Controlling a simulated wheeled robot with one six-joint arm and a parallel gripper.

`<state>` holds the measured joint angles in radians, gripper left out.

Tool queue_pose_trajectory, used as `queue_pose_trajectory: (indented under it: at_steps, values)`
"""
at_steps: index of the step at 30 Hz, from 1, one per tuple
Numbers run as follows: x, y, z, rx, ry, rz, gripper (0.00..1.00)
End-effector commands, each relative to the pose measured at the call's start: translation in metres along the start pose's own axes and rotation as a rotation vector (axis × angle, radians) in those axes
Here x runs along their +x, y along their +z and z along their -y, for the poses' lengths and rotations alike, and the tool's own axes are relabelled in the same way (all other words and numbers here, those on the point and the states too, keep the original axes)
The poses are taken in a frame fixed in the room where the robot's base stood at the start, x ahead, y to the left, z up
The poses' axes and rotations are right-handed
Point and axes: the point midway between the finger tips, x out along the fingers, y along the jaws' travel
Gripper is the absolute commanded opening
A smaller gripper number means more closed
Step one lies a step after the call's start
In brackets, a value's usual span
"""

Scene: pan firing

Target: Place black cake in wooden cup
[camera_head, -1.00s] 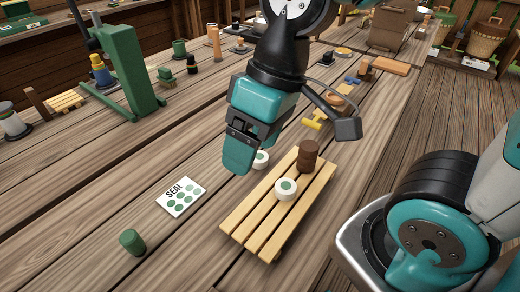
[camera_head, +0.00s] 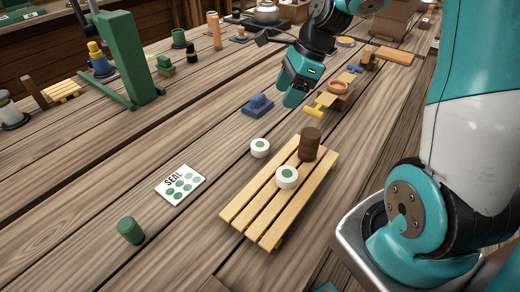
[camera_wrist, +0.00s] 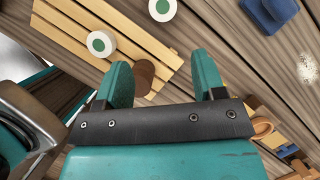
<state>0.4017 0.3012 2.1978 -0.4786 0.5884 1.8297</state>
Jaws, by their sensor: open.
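A dark brown ribbed cylinder (camera_head: 310,144), the darkest cake-like thing here, stands upright on the right part of a slatted wooden rack (camera_head: 240,217). In the wrist view the cylinder (camera_wrist: 145,72) is partly hidden by the left finger. An orange-brown round wooden cup (camera_head: 338,87) stands farther back, beside yellow and blue handles. It seems to show at the right of the wrist view (camera_wrist: 263,126). My gripper (camera_head: 290,98) is open and empty, above the table just left of the cup and behind the rack. Its two fingers (camera_wrist: 164,78) are apart in the wrist view.
A white disc with a green dot (camera_head: 287,177) lies on the rack; another (camera_head: 260,148) lies beside it. A blue block (camera_head: 258,105), a SEAL card (camera_head: 180,184) and a green cylinder (camera_head: 130,230) are on the table. A green stand (camera_head: 125,60) rises at left.

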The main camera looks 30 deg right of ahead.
Motion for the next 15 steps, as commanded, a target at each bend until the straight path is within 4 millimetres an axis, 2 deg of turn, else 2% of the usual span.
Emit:
queue_pose_trajectory:
  at_steps: [5,15]
  values:
    - [0.029,-0.002,0.000,0.020,0.006,-0.001,0.63]
    - [0.102,-0.002,0.000,0.016,0.005,-0.001,0.63]
